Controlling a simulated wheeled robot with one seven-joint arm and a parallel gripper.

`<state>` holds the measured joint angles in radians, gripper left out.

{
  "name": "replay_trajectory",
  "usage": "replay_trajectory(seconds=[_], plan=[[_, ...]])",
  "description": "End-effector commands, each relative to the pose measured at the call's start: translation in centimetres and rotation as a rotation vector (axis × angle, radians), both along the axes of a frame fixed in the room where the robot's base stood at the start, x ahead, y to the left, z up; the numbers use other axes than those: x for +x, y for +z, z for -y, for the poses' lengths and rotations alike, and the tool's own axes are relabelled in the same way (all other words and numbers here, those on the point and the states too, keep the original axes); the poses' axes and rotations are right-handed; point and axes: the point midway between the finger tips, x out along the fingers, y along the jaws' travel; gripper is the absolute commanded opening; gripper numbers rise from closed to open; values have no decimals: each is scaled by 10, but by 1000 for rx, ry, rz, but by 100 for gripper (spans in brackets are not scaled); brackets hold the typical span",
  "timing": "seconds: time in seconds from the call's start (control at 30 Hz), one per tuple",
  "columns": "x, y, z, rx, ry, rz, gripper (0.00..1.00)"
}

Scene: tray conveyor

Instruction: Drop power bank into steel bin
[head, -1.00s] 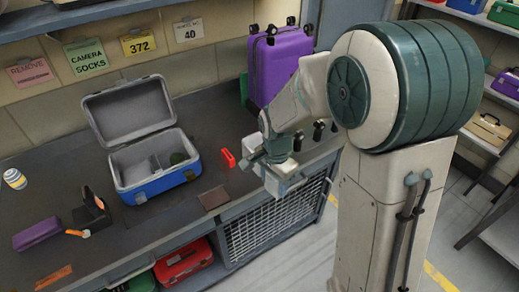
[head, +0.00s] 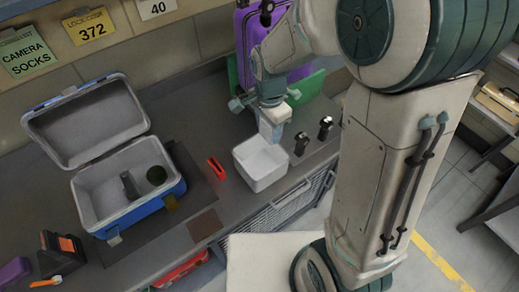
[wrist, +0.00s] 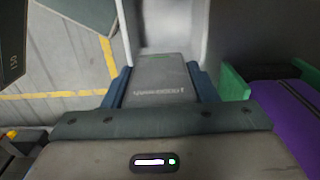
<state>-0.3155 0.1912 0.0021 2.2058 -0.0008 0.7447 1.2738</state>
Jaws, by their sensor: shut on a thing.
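My gripper (head: 271,134) is shut on the power bank, a flat grey block (head: 268,125). It points down over the back edge of the steel bin. In the wrist view the power bank (wrist: 160,88) lies between the two blue fingers of my gripper (wrist: 161,80), with pale lettering on its face. The steel bin (head: 274,178) is a pale, open, square box on the dark counter and looks empty in the head view. The bin's pale wall and inside (wrist: 172,25) show past the power bank's far end in the wrist view. The exact height above the bin is unclear.
An open blue case (head: 155,203) stands at the left, with a red item (head: 216,168) between it and the bin. Two dark cylinders (head: 301,144) (head: 325,127) stand right of the bin. A purple suitcase (head: 246,45) and green panel (head: 308,88) are behind.

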Motion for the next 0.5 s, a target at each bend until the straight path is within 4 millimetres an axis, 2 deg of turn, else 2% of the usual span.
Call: replay_trajectory(seconds=[0.17,0.5], plan=[[-1,-12,-2,-1,5,-1,25],[-1,-52,-1,-1,2,-2,25]])
